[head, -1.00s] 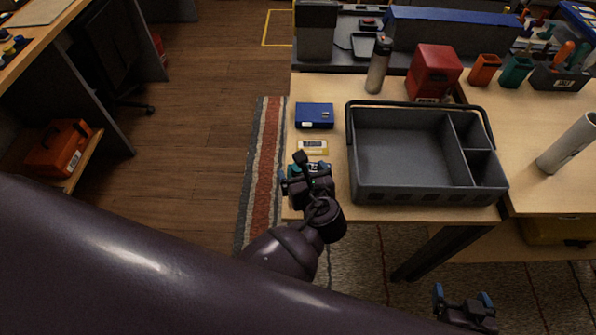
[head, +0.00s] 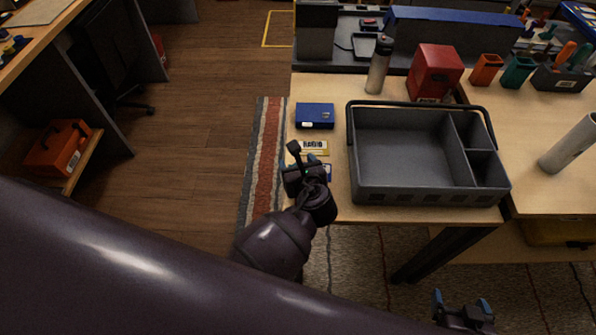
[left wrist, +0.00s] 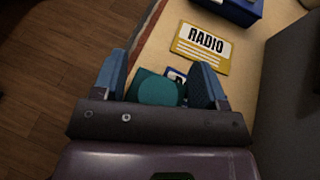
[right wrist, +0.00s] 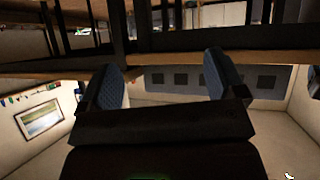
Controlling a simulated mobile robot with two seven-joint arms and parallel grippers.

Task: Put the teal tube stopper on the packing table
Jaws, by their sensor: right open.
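The teal tube stopper (left wrist: 158,90) shows in the left wrist view between the fingers of my left gripper (left wrist: 160,80), with a round face toward the camera. In the head view my left gripper (head: 305,177) is over the left edge of the packing table (head: 335,190), left of the grey tote, and hides the stopper. The stopper's height above the table is unclear. My right gripper (head: 464,310) is open and empty, low in front of the table; it also shows in the right wrist view (right wrist: 165,75).
A grey divided tote (head: 400,160) fills the table's middle. A yellow RADIO label (left wrist: 203,47) and a blue-edged card (left wrist: 175,75) lie near my left gripper. A blue box (head: 315,115), bottle (head: 379,65) and red box (head: 435,72) stand behind. A narrow strip left of the tote is partly free.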

